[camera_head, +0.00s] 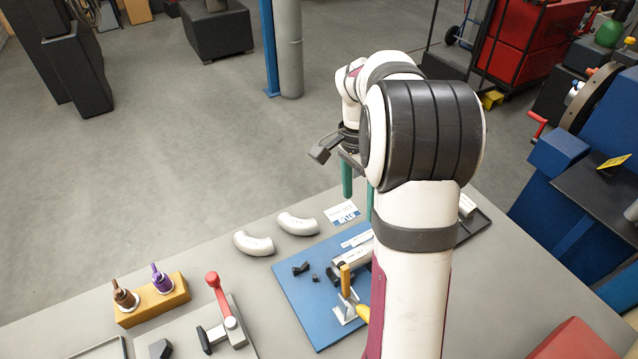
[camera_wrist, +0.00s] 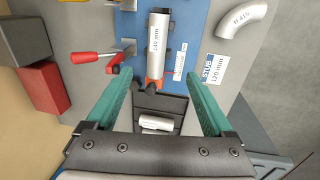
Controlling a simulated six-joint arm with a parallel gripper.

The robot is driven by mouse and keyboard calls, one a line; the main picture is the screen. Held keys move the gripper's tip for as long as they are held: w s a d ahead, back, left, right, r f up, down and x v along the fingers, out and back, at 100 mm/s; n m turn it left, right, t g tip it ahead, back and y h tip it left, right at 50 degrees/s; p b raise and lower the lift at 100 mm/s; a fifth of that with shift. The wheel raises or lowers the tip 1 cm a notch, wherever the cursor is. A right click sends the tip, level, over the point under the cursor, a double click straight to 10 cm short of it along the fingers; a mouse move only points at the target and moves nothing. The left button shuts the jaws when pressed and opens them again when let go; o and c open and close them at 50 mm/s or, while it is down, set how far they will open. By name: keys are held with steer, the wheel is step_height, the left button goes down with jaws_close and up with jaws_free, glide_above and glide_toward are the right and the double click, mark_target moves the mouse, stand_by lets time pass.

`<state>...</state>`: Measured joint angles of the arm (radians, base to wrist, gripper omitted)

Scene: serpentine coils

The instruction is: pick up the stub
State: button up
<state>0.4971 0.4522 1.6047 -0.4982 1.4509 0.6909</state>
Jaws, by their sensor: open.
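The stub (camera_wrist: 156,124) looks to be the short, pale grey cylinder lying in a dark tray (camera_wrist: 178,104) in the wrist view. In the head view the stub (camera_head: 467,205) shows in part beyond my arm, in the tray (camera_head: 474,230) at the right. My gripper (camera_wrist: 155,78) is open, its two green fingers apart with nothing held. In the wrist view the stub appears between the fingers, nearer the palm edge; the height gap cannot be told. In the head view my gripper (camera_head: 358,190) hangs over the table's far edge, partly hidden by my arm.
A longer marked pipe (camera_wrist: 159,45) lies on a blue board (camera_head: 305,290) with clamps. A card reading STUB 120 mm (camera_head: 342,213) lies beside it. A red-handled clamp (camera_head: 225,320) and an orange block (camera_head: 155,302) are front left.

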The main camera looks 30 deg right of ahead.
mark_target(361, 250)
steer(key=s+f, duration=0.1)
steer(key=f, duration=0.4)
steer(key=s+f, duration=0.1)
steer(key=f, duration=0.4)
steer(key=s+f, duration=0.1)
steer(key=f, duration=0.4)
jaws_close()
